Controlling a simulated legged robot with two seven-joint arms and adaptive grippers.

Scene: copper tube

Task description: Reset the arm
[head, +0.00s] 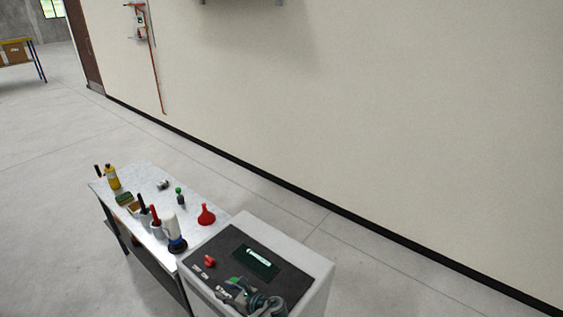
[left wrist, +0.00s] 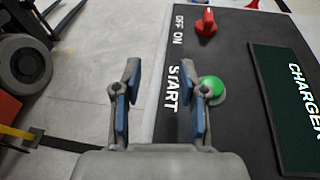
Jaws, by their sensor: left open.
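My left gripper (head: 236,292) is low in the head view, over the near edge of a grey machine top (head: 215,250). In the left wrist view the left gripper (left wrist: 160,82) shows two blue-padded fingers standing apart with nothing between them. Its right finger is in front of the START label and beside a green button (left wrist: 214,87), partly covering it. I cannot tell whether it touches the button. My right gripper is in neither view.
A red knob (head: 210,260) and a dark CHARGER panel (left wrist: 288,110) are on the machine top. A metal table (head: 150,180) with bottles and a red funnel (head: 206,215) adjoins it. A reddish pipe (head: 157,80) runs down the wall.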

